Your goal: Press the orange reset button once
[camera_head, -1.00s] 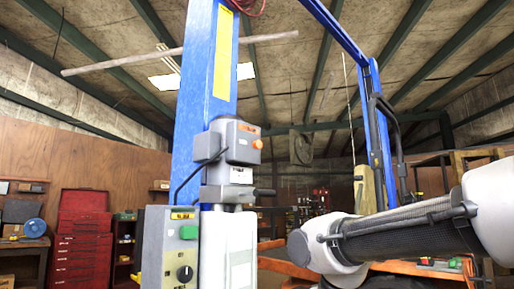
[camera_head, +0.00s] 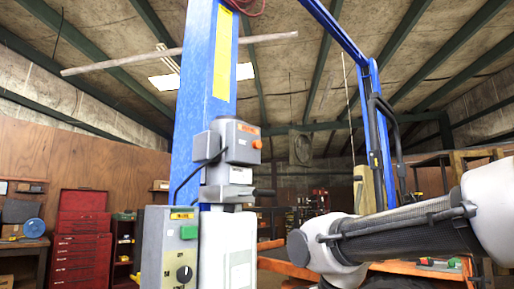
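A small orange button (camera_head: 257,143) juts from the right side of a grey motor-like housing (camera_head: 236,141). The housing is mounted on the blue lift column (camera_head: 203,90). It is not clear from this view whether this is the reset button. A grey control box (camera_head: 154,245) stands lower left, with a green button (camera_head: 189,232) and a black rotary knob (camera_head: 184,274). My arm crosses the lower right, with its elbow near the picture's middle. My gripper is out of view, and nothing of mine touches the orange button.
A second blue post (camera_head: 375,135) stands behind my arm. An orange machine frame (camera_head: 290,266) lies low behind it. A red tool cabinet (camera_head: 82,240) and a bench (camera_head: 22,243) stand at the left wall. The space right of the orange button looks clear.

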